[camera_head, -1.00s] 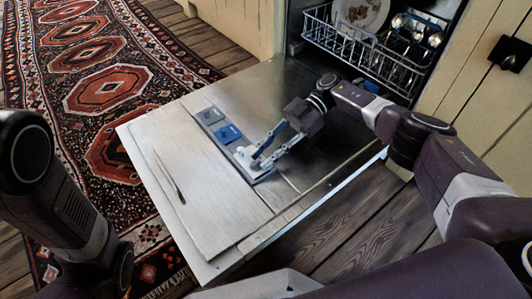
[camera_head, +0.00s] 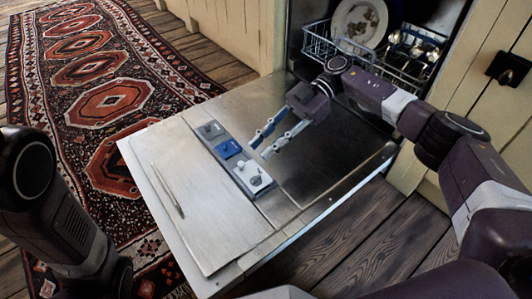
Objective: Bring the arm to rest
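My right arm (camera_head: 440,130) comes in from the right over the open dishwasher door (camera_head: 330,160). My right gripper (camera_head: 257,147) is above the door's inner face, its two fingers spread apart with nothing between them. It is just up and right of a small white piece (camera_head: 253,179) on the detergent dispenser strip (camera_head: 229,153), and appears apart from it. My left arm (camera_head: 62,215) is at the left edge of the view; its gripper is not seen.
The dishwasher rack (camera_head: 345,50) holds a plate (camera_head: 360,22) and cutlery or cups at the back. A cabinet with a dark latch (camera_head: 509,68) stands at the right. A patterned rug (camera_head: 110,105) and wooden floor (camera_head: 345,235) surround the door.

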